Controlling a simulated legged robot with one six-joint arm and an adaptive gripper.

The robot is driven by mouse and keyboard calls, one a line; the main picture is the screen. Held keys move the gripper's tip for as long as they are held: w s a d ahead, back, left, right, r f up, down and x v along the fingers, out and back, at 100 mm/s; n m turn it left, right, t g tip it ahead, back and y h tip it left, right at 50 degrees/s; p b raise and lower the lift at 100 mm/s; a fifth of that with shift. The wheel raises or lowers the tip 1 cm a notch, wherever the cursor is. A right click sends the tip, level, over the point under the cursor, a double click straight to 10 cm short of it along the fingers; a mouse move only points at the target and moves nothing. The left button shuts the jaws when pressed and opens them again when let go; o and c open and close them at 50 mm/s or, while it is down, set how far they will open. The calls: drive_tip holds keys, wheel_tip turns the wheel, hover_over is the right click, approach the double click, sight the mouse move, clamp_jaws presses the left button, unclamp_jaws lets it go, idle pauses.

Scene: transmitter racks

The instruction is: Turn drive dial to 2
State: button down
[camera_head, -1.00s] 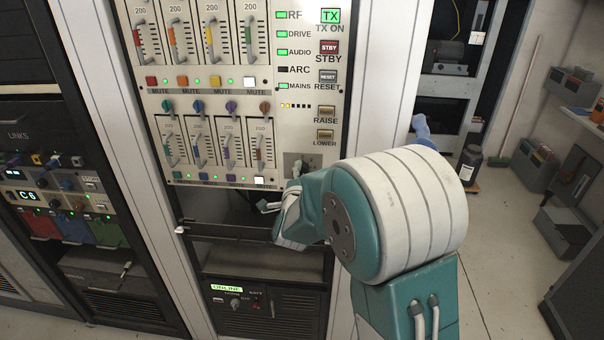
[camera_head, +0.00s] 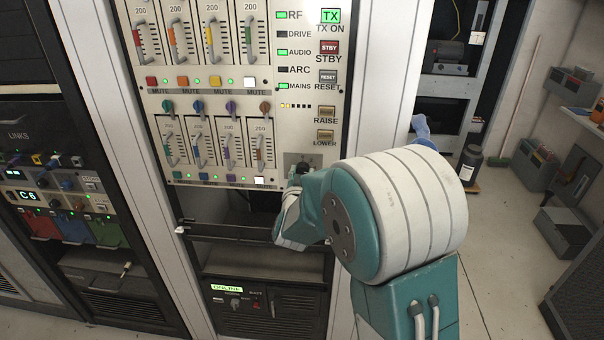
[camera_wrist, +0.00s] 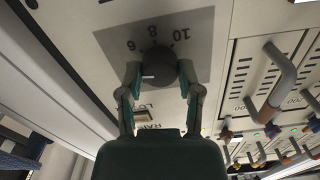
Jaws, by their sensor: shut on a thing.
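The drive dial (camera_wrist: 158,65) is a round dark knob on a grey scale plate (camera_wrist: 112,42). In the wrist view the numbers 6, 8 and 10 show along its upper side; lower numbers are not visible. A short white mark on the knob lies at its lower left. My gripper (camera_wrist: 160,77) is shut on the dial, with one finger on its left side and one on its right. In the head view the dark dial (camera_head: 302,168) shows at the panel's lower right, partly hidden by my gripper.
Above the dial are the LOWER (camera_head: 325,135) and RAISE (camera_head: 326,111) buttons. The DRIVE lamp (camera_head: 282,34) is dark, while RF, AUDIO and MAINS are green. Sliders and small knobs (camera_head: 231,107) fill the panel to the left. A dark rail (camera_head: 225,231) crosses below.

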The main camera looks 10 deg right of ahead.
drive_tip(key=n, duration=1)
drive_tip(key=shift+s+f, duration=0.1)
drive_tip(key=shift+f, duration=0.3)
drive_tip(key=shift+n, duration=0.5)
drive_tip(key=shift+c, duration=1.6)
unclamp_jaws()
drive_tip(key=shift+o, duration=0.2)
drive_tip(key=shift+a+r, duration=0.1)
drive_tip(key=shift+r, duration=0.05)
drive_tip(key=shift+r, duration=0.1)
